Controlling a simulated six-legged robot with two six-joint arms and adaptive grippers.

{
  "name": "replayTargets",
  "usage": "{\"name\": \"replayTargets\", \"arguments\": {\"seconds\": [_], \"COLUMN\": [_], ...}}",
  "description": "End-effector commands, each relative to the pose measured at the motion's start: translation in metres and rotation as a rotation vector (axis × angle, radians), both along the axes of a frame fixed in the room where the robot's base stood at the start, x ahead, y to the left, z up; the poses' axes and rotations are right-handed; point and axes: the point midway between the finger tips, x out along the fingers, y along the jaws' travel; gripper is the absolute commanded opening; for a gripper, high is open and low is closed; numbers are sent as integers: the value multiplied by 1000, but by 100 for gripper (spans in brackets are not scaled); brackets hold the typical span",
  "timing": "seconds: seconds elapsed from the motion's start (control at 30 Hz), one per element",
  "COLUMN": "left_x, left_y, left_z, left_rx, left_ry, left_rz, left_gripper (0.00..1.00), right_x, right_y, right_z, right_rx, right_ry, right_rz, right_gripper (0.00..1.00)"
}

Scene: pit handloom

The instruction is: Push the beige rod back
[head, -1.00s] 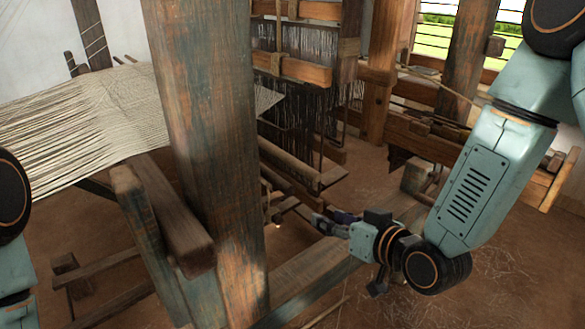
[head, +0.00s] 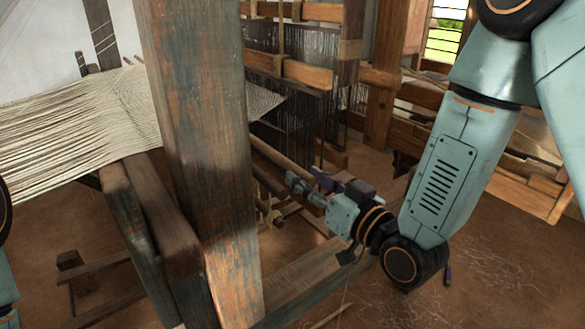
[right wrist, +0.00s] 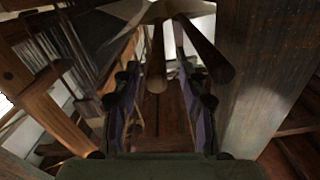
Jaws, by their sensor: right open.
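A long beige rod (head: 279,155) runs slantwise below the edge of the cream warp threads (head: 75,135), just right of the big post. My right gripper (head: 304,181) is open and empty. Its fingers point up and left, close to the rod's near right end; I cannot tell whether they touch it. In the right wrist view two round rods show beyond the open fingers (right wrist: 160,85); one rod (right wrist: 205,52) slants down to the right and a darker one (right wrist: 155,62) hangs between the fingers. My left gripper is out of view.
A thick worn post (head: 200,130) stands left of my right gripper and hides part of the loom. Dark heddles (head: 290,95) hang behind the rod. The earthen floor (head: 480,265) at right is open.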

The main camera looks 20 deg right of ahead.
Motion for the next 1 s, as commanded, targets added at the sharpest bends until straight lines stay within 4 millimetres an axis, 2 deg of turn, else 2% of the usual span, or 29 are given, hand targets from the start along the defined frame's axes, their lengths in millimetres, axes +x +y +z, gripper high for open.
{"name": "replayTargets", "arguments": {"seconds": [0.1,0.4,0.77,1.0], "left_x": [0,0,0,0], "left_y": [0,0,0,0], "left_z": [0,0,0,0], "left_rx": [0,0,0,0], "left_ry": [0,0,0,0], "left_rz": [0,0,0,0], "left_gripper": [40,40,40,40], "right_x": [16,46,51,50], "right_y": [6,15,17,17], "right_z": [0,-1,0,0], "right_rx": [-5,0,2,2], "right_ry": [-2,1,1,1], "right_rz": [3,3,3,3], "right_gripper": [43,43,43,24]}}
